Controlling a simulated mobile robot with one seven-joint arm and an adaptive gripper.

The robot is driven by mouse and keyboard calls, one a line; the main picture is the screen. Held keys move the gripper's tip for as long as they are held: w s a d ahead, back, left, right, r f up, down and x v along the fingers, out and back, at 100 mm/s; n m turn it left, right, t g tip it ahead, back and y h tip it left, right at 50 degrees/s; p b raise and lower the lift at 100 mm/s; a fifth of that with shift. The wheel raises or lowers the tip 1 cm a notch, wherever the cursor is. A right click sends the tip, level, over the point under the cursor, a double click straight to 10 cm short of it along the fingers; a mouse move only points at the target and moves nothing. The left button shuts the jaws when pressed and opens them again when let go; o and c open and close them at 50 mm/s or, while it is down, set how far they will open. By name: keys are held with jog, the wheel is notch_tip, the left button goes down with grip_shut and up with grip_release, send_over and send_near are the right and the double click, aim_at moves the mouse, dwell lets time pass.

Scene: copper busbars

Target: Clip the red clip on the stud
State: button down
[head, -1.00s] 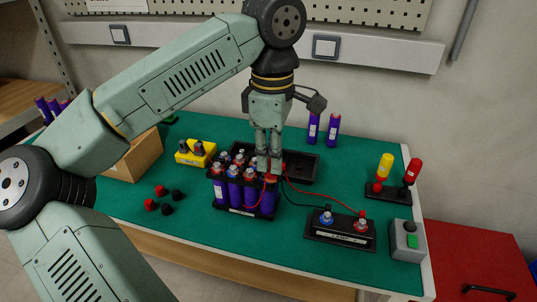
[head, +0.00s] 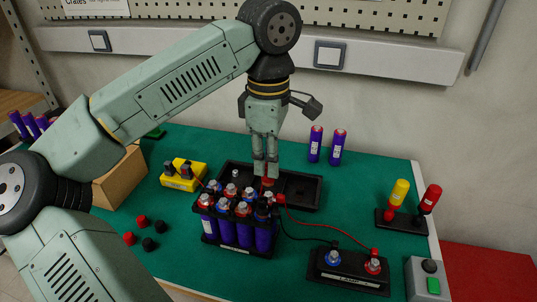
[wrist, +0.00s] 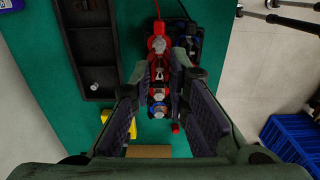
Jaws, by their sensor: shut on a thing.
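My gripper (head: 266,172) points down over the right rear of the battery rack, its fingers closed around a small red piece that looks like the red clip (head: 267,183). In the wrist view, my gripper (wrist: 162,66) has red between its fingertips. The black rack (head: 236,249) holds several purple cells topped with silver studs and red or blue rings. A red end (head: 280,200) with a red wire (head: 325,228) sits at the rack's right rear corner. The wire leads to the red post (head: 373,265) on a black terminal block (head: 340,280). Contact between clip and stud is hidden.
A black tray (head: 305,205) lies behind the rack. A yellow block (head: 178,184) and loose red and black caps (head: 148,243) are to the left. Two purple cells (head: 338,148) stand behind. A lamp stand (head: 400,225) and switch box (head: 420,290) are to the right.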

jog(key=shift+f+b, duration=1.45)
jog(key=shift+f, duration=0.8)
jog(key=shift+f, duration=0.3)
jog(key=c, duration=1.5)
grip_release()
jog(key=shift+o, duration=0.2)
jog(key=shift+r+p, duration=1.8)
jog(key=shift+r, duration=1.25)
